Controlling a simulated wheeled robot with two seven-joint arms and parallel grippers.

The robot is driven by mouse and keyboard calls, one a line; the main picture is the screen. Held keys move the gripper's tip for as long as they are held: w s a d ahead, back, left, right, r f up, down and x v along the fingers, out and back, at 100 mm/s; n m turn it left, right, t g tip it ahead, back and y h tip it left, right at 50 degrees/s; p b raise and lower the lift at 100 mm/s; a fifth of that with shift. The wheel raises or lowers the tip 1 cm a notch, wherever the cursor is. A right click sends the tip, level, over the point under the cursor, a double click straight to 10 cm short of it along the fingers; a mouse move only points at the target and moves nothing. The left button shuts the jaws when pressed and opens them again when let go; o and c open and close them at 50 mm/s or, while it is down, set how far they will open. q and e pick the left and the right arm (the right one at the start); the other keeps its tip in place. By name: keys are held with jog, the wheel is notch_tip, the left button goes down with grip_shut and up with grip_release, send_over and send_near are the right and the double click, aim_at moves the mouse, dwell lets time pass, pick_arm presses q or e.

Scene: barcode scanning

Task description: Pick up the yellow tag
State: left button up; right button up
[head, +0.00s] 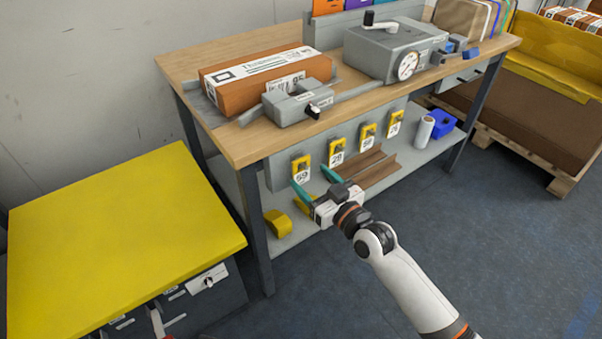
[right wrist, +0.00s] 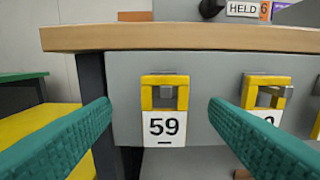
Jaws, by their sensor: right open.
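Several yellow tags with white number labels hang in a row on the grey panel under the workbench's front edge. The nearest tag, numbered 59 (head: 301,172), also shows in the middle of the right wrist view (right wrist: 164,126). The tag numbered 28 (head: 336,156) hangs to its right. My right gripper (head: 313,183) is open and empty, its teal fingers pointing at the panel. In the right wrist view its fingers (right wrist: 160,112) lie to the left and right of tag 59, with the tag apparently beyond the tips. My left gripper is not in view.
The wooden workbench (head: 225,138) carries an orange-brown box (head: 255,85), a grey clamp block and a gauge machine (head: 385,50). Its lower shelf holds a yellow roll (head: 277,223) and a blue bin (head: 440,124). A yellow-topped cabinet (head: 110,235) stands left.

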aim_at(305, 168)
jog(key=x, duration=0.4)
jog(key=shift+w+d+b, duration=0.1)
jog(key=shift+w+b, duration=0.2)
jog(key=shift+b, duration=0.1)
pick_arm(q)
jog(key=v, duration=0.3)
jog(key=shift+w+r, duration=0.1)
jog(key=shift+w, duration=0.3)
pick_arm(e)
jog(key=shift+c, duration=0.6)
jog(key=c, duration=0.9)
jog(key=shift+r, duration=0.15)
jog(key=shift+c, duration=0.2)
